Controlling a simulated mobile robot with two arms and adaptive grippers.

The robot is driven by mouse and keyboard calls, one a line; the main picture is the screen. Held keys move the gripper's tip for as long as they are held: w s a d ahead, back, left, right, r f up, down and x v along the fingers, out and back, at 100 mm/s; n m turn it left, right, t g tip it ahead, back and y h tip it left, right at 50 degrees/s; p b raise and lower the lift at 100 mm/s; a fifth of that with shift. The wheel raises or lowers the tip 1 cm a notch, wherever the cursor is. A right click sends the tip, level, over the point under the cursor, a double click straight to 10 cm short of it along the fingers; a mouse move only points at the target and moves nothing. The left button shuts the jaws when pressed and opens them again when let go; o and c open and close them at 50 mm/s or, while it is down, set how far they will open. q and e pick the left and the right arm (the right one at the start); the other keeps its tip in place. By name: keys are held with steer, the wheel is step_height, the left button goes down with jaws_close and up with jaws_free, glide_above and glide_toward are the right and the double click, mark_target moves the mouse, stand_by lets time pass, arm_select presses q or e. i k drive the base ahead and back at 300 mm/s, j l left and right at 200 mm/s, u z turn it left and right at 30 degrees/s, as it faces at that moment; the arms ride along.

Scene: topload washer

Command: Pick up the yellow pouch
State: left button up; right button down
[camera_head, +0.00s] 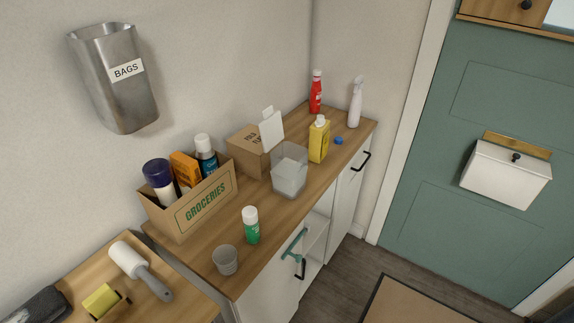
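A yellow container with a white cap (319,141), which looks like the yellow pouch, stands upright on the wooden counter (272,226) near its far end. A clear plastic bin (289,172) is in front of it to the left, and a small blue cap (339,140) lies just to its right. Neither of my grippers is in view.
A groceries box (200,208), a cardboard box (246,150), a green bottle (251,226) and a grey cup (225,261) are on the counter. A red bottle (316,92) and a white spray bottle (355,103) stand behind the pouch. Open floor (341,267) lies right of the cabinets.

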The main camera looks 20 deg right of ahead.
mark_target(319, 130)
steer(key=i+l, duration=0.1)
steer(key=l, duration=0.25)
steer(key=i+l, duration=0.1)
steer(key=l, duration=0.3)
steer(key=i+l, duration=0.1)
steer(key=l, duration=0.25)
steer(key=i+l+u, duration=0.1)
steer(key=l, duration=0.25)
